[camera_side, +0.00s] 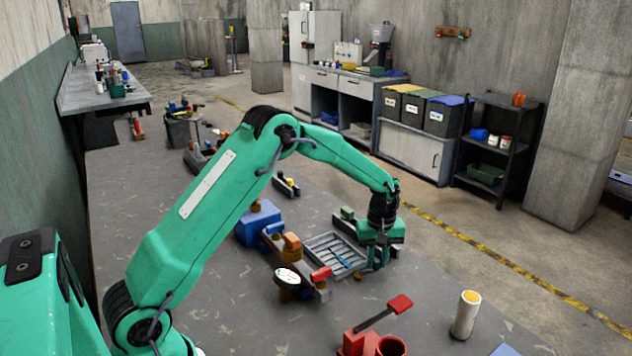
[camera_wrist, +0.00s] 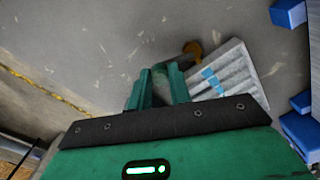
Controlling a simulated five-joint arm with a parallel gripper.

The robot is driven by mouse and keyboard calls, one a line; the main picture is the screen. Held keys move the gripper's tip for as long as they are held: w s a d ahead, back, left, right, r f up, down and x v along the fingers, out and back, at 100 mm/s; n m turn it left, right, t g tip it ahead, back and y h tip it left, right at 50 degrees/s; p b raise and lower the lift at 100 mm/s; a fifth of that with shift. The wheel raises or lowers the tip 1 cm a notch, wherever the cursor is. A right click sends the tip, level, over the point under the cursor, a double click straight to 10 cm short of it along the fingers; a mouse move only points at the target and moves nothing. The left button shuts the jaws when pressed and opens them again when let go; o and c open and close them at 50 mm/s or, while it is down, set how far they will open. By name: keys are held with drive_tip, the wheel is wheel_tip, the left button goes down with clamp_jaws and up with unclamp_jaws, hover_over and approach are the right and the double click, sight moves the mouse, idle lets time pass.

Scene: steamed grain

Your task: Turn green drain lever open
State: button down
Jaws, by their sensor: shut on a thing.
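My gripper (camera_side: 378,260) is low over the table, at the right edge of a pale slatted tray (camera_side: 325,250). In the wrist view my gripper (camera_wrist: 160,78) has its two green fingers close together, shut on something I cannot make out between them. A small green block (camera_side: 347,213) sits on a dark bar just behind the tray, left of my wrist. I cannot tell whether it is the drain lever. No green lever shows clearly apart from my own green fingers. The slatted tray (camera_wrist: 235,72) lies right of my fingers in the wrist view.
A thin blue piece (camera_side: 343,260) lies on the tray. A fitting with a red handle (camera_side: 321,274) and a round dial (camera_side: 287,278) stand left of it. A red paddle lever (camera_side: 400,304) and a white cylinder (camera_side: 466,316) are in front. Table surface between is clear.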

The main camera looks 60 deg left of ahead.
sight(377, 260)
drive_tip(key=shift+w, duration=0.1)
idle(0.3)
drive_tip(key=c, duration=1.3)
unclamp_jaws()
drive_tip(key=shift+r, duration=0.1)
wheel_tip(377, 260, up, 7)
drive_tip(key=shift+r, duration=0.35)
drive_tip(key=shift+r, duration=0.1)
